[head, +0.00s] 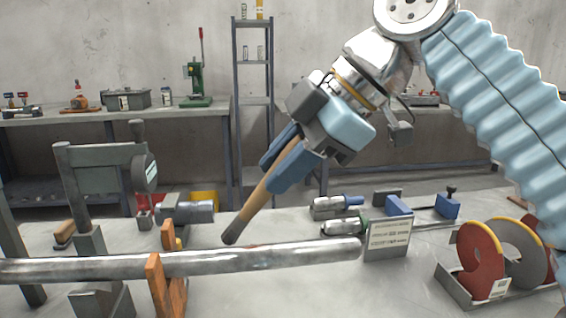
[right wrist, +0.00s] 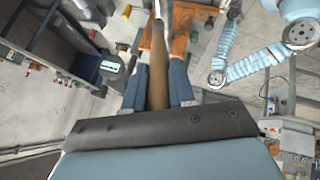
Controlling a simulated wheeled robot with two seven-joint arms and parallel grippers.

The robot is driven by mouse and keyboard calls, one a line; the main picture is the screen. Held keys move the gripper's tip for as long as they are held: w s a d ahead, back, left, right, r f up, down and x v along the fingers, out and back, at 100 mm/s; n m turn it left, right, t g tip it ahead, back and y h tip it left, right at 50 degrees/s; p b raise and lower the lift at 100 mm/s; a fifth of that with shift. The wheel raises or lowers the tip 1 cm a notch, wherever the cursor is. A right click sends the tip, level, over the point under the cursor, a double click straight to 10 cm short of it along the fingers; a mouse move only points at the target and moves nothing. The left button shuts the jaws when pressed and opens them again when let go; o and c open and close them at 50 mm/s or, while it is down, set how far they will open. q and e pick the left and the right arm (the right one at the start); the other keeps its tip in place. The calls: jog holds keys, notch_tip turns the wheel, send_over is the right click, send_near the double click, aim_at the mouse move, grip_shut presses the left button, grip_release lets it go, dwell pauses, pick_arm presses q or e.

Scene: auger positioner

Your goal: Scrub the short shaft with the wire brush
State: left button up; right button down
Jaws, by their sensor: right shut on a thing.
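A bare metal shaft (head: 220,261) lies level across the front left of the bench in the head view, passing through an orange wooden support (head: 157,287). Its right end is free. My right gripper (head: 284,163) is above the bench, shut on a brown wooden handle (head: 254,208) that slants down to a dark tip. The tip is close above and behind the shaft in the picture; I cannot tell contact. No bristles show on the held tool. The handle also shows between the fingers in the right wrist view (right wrist: 158,70). My left gripper is not in view.
A grey post fixture with a dial (head: 145,172) stands at the left. A small wooden brush-like block (head: 65,233) lies behind it. Metal cylinders (head: 345,227), a label stand (head: 388,239) and a rack of discs (head: 482,259) are at the right. Bench space in front of the rack is clear.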

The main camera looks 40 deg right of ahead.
jog(key=shift+f+b, duration=0.6)
jog(key=shift+f, duration=0.1)
jog(key=s+d, duration=0.4)
jog(key=d, duration=0.2)
jog(key=shift+d, duration=0.2)
dwell(0.4)
jog(key=shift+w+a, duration=0.65)
jog(key=shift+a, duration=0.4)
jog(key=shift+w+a, duration=0.7)
jog(key=shift+a, duration=0.4)
jog(key=shift+w+a, duration=0.65)
jog(key=shift+a, duration=0.4)
